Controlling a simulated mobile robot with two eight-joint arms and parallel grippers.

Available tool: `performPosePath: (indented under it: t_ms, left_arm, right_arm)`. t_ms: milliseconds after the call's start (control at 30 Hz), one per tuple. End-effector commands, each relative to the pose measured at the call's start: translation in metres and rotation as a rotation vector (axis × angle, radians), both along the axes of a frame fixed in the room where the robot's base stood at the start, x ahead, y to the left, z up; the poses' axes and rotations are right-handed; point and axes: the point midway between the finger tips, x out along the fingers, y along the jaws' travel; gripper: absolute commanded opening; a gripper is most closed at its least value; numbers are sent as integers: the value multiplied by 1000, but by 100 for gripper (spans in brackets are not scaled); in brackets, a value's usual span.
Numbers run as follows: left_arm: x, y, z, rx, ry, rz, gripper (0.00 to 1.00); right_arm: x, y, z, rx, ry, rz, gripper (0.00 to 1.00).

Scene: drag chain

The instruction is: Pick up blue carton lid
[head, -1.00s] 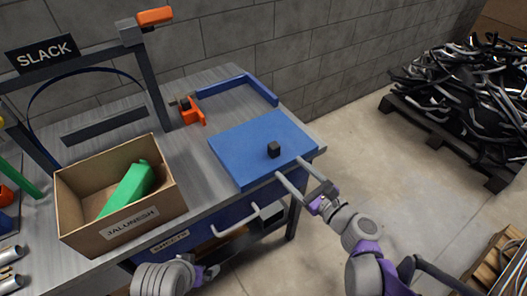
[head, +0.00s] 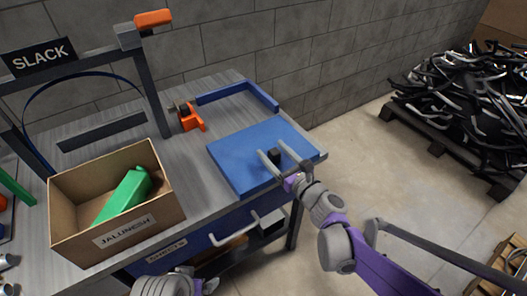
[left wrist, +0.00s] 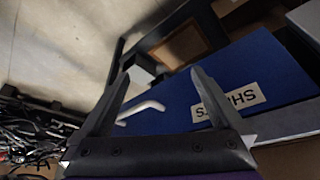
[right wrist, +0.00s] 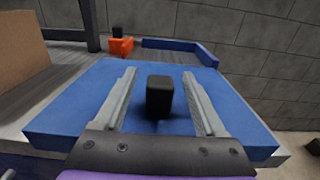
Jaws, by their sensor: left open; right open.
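The blue carton lid (head: 235,162) lies flat on the right end of the grey workbench, with a small black knob (head: 275,158) on top. In the right wrist view the lid (right wrist: 70,110) spreads below my fingers and the knob (right wrist: 160,96) stands between them, with a gap on each side. My right gripper (head: 282,158) is open over the lid, its fingers either side of the knob. My left gripper (left wrist: 160,95) is open and empty, low in front of the bench; in the head view it is mostly cut off at the bottom edge.
A cardboard box (head: 75,225) with a green piece (head: 128,192) stands left of the lid. An orange clamp (head: 192,118) and a blue angled rail (head: 270,98) are behind it. A blue drawer with a pale handle (head: 250,228) is below.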

Motion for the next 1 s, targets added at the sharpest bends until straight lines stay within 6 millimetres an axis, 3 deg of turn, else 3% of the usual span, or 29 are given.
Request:
performPosePath:
  t_ms: [267,667,1000]
  left_arm:
    - [0,0,-1,0,0,0,100]
    - [0,0,-1,0,0,0,100]
    - [0,0,0,0,0,0,100]
  right_arm:
    - [6,4,0,0,0,0,72]
    - [6,4,0,0,0,0,2]
    - [6,4,1,0,0,0,0]
